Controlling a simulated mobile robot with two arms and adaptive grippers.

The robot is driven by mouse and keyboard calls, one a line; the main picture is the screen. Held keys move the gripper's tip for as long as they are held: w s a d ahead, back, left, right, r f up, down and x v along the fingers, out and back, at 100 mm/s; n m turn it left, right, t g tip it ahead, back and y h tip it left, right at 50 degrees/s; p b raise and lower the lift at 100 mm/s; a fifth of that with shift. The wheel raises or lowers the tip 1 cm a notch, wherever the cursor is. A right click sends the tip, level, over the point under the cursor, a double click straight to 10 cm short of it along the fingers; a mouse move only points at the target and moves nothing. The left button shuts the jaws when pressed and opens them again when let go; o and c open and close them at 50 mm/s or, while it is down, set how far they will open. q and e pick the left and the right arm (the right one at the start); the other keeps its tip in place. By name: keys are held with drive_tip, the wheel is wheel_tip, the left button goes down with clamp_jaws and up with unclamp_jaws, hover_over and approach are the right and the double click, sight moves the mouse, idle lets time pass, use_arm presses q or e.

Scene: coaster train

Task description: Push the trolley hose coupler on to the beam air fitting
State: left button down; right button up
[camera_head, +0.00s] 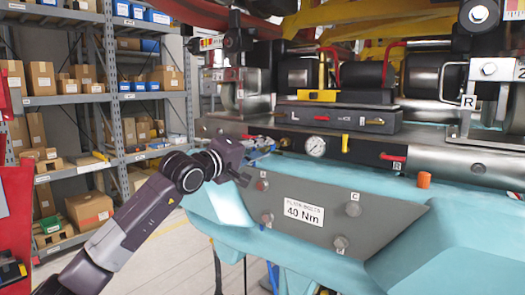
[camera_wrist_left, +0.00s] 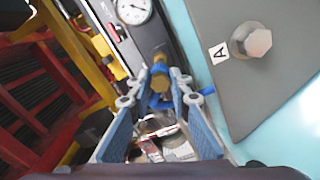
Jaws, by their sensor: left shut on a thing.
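My left gripper (camera_head: 262,149) is at the grey beam, left of the round pressure gauge (camera_head: 316,147). A blue part shows around the fingertips. The brass beam air fitting (camera_wrist_left: 159,64) is straight ahead of the fingertips, in line with the coupler. I cannot tell whether coupler and fitting touch. In the head view the gripper mostly hides the coupler. My right gripper is not in view.
A grey plate with bolts and a "40 Nm" label (camera_head: 303,213) lies just below the gripper, on a turquoise body (camera_head: 470,225). A red lever (camera_head: 393,157) sits right of the gauge. Shelves with boxes (camera_head: 95,100) stand behind at left.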

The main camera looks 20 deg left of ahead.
sight(270, 147)
use_arm(q)
drive_tip(key=shift+w+d+r+p, duration=0.1)
drive_tip(key=shift+w+d+p, duration=0.2)
drive_tip(key=shift+w, duration=0.35)
idle(0.4)
drive_tip(key=shift+p+x, duration=0.5)
drive_tip(key=shift+x, duration=0.3)
idle(0.3)
drive_tip(key=c, duration=2.1)
unclamp_jaws()
drive_tip(key=shift+w, duration=0.1)
drive_tip(key=o, duration=0.4)
drive_tip(key=shift+w+d, duration=0.1)
drive_tip(key=shift+w, duration=0.05)
